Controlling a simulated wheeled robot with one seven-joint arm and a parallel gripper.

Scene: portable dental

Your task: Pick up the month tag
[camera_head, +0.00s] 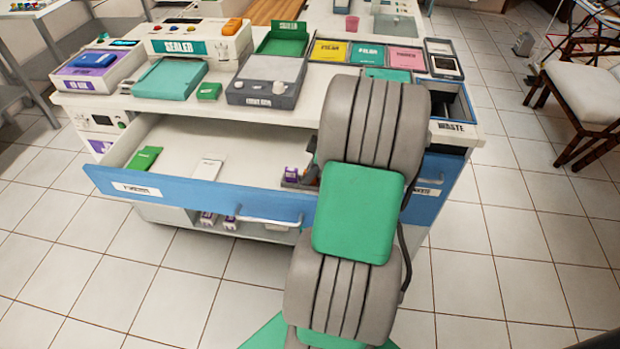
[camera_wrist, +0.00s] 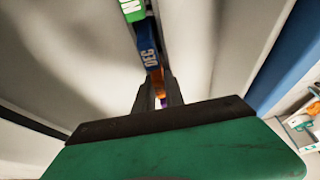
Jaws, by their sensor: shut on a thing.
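In the wrist view, my gripper (camera_wrist: 158,96) points down into the open drawer (camera_head: 230,188), its fingers closed around a small orange-and-purple month tag (camera_wrist: 156,76). Most of that tag is hidden between the fingers, and its lettering cannot be read. A blue tag (camera_wrist: 148,52) marked DEC is just beyond the fingertips, with a green tag (camera_wrist: 131,10) behind it in the same row. In the head view, my arm hides most of the gripper at the drawer's right end. A small purple-and-white item (camera_head: 291,174) shows beside it.
A green packet (camera_head: 144,158) and a white packet (camera_head: 207,172) lie in the drawer. The countertop above holds a teal tray (camera_head: 170,79), a grey device (camera_head: 268,78) and several coloured bins.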

